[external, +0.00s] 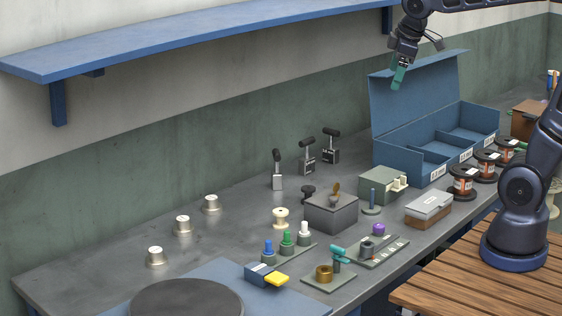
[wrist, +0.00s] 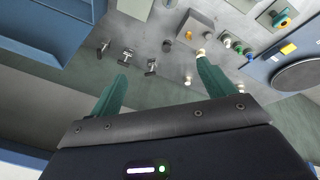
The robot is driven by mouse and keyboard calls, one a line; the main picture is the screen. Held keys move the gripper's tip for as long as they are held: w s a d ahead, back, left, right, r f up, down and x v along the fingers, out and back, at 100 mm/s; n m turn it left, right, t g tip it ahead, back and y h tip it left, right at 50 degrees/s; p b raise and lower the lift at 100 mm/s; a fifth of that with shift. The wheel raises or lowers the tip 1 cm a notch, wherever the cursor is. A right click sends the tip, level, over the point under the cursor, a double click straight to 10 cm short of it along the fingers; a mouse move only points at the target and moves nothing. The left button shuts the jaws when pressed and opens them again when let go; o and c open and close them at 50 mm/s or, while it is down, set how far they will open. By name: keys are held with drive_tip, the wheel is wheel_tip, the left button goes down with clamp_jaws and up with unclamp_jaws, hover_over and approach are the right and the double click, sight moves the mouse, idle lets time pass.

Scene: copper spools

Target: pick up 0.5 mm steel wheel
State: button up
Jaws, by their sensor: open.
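Three dark-flanged spools with copper-coloured windings and pale labels stand in a row at the right of the bench: a near one (external: 463,183), a middle one (external: 486,164) and a far one (external: 506,150). The labels are too small to read, so I cannot tell which, if any, is the 0.5 mm steel wheel. My gripper (external: 398,77) is raised high above the bench, by the open blue box's lid. In the wrist view my gripper (wrist: 162,72) has its green fingers wide apart with nothing between them. The spools do not show in the wrist view.
The blue box (external: 398,167) has compartments with white front labels; it also shows in the wrist view (wrist: 45,25). A brown box with a grey lid (external: 428,208), a grey box (external: 331,213), small clamps and fixtures crowd the middle. The left bench has open room around silver knobs (external: 183,224).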

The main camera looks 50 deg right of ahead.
drive_tip(key=w+a+f+n, duration=0.1)
drive_tip(key=w+a+n, duration=0.6)
drive_tip(key=w+a, duration=0.55)
drive_tip(key=n, duration=1.9)
hover_over(152, 253)
drive_tip(key=s, duration=0.4)
wheel_tip(152, 253, down, 28)
drive_tip(key=shift+h, duration=0.3)
drive_tip(key=shift+w+a+x, duration=0.1)
drive_tip(key=shift+a+x, duration=0.05)
drive_tip(key=shift+x, duration=1.55)
drive_tip(key=shift+w+a+x, duration=0.1)
drive_tip(key=shift+a+x, duration=0.05)
drive_tip(key=shift+x, duration=1.55)
drive_tip(key=shift+w+a+x, duration=0.1)
drive_tip(key=shift+a+x, duration=0.05)
drive_tip(key=shift+x, duration=1.55)
drive_tip(key=shift+r, duration=0.1)
drive_tip(key=c, duration=1.1)
drive_tip(key=shift+c, duration=0.2)
drive_tip(key=shift+r, duration=0.1)
